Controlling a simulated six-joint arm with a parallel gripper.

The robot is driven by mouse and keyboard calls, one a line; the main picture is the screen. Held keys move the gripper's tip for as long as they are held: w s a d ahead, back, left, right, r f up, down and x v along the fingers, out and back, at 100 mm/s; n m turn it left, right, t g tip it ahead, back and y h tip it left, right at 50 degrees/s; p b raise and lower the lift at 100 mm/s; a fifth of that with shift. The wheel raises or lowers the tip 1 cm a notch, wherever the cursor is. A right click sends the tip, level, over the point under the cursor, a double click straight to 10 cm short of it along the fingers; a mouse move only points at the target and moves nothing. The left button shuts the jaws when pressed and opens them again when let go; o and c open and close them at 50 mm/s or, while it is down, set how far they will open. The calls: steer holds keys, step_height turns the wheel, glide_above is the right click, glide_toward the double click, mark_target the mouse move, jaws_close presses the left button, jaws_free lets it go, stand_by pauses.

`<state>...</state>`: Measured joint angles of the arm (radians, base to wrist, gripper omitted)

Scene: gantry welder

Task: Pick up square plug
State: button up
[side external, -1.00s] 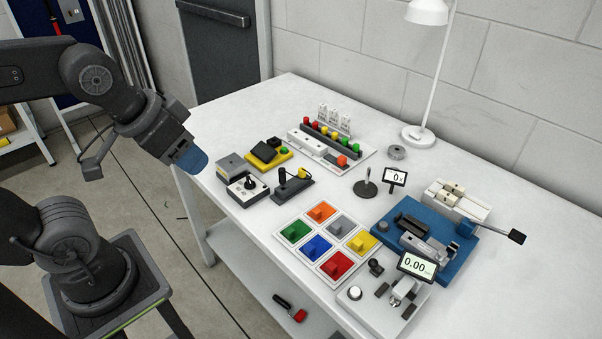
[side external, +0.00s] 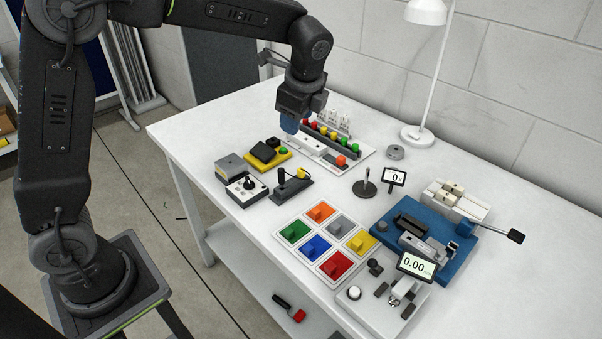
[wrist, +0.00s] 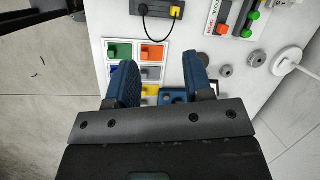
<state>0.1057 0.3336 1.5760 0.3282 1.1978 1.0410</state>
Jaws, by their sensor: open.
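My gripper (side external: 290,122) is in the air above the back part of the bench, in front of the left end of the peg rack in the side view. In the wrist view its blue fingers (wrist: 161,82) are apart with nothing held between them. No part is clearly identifiable as the square plug. Small square blocks also stand on coloured tiles, including orange (side external: 320,210), green (side external: 294,231), blue (side external: 316,248) and red (side external: 336,265).
The peg rack (side external: 318,158) has several coloured pegs. A yellow-based device (side external: 267,154), a knob box (side external: 246,190) and a black lever unit (side external: 291,187) stand at left. A blue fixture (side external: 450,258), two displays and a lamp (side external: 428,12) stand at right. The front-left bench is clear.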

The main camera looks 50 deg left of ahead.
steer(key=w+f+m+g+y, duration=0.1)
steer(key=w+f+m, duration=0.3)
steer(key=w+f, duration=0.15)
glide_above(300, 168)
steer(key=d, duration=0.2)
steer(key=f, duration=0.8)
steer(key=shift+a, duration=0.2)
steer(key=shift+x, duration=2.65)
steer(key=shift+d+f, duration=0.1)
steer(key=shift+d, duration=0.1)
jaws_close()
